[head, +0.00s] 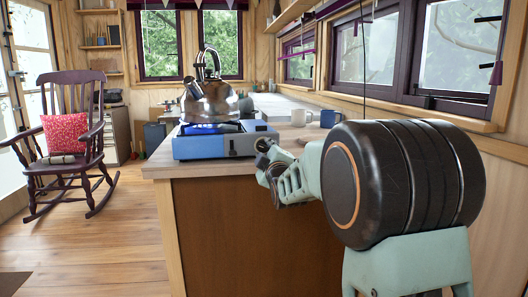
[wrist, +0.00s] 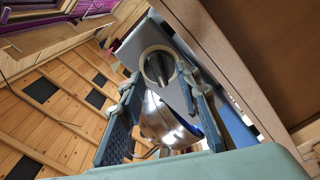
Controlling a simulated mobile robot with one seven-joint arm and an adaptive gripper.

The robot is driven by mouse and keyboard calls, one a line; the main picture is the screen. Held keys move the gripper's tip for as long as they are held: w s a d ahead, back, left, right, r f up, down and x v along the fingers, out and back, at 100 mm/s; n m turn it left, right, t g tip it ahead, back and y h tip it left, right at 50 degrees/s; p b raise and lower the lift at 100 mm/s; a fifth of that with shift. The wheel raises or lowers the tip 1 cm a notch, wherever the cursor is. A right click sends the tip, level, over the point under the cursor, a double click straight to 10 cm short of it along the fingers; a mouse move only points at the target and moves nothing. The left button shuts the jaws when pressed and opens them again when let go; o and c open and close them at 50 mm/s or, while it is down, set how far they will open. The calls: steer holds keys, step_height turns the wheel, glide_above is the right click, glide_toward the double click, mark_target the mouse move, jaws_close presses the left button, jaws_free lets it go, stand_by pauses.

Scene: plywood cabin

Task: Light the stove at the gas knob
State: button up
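The blue camp stove (head: 225,143) stands on the near end of the wooden counter. A shiny metal kettle (head: 210,103) sits on top of it and shows upside down in the wrist view (wrist: 160,118). A blue patch shows under the kettle; I cannot tell if it is flame. The gas knob (wrist: 158,68), with a pale ring and a raised bar, is on the stove's end face. My gripper (head: 264,155) is at the stove's right end. In the wrist view its fingers (wrist: 160,82) are spread, one on each side of the knob. Contact is unclear.
A white mug (head: 298,118) and a dark blue mug (head: 328,118) stand on the counter (head: 160,163) beyond my gripper. Windows line the right wall. A rocking chair (head: 68,150) with a red cushion stands at the left. The floor between chair and counter is clear.

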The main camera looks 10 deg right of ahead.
steer(key=shift+s+f, duration=0.1)
steer(key=shift+s, duration=2.65)
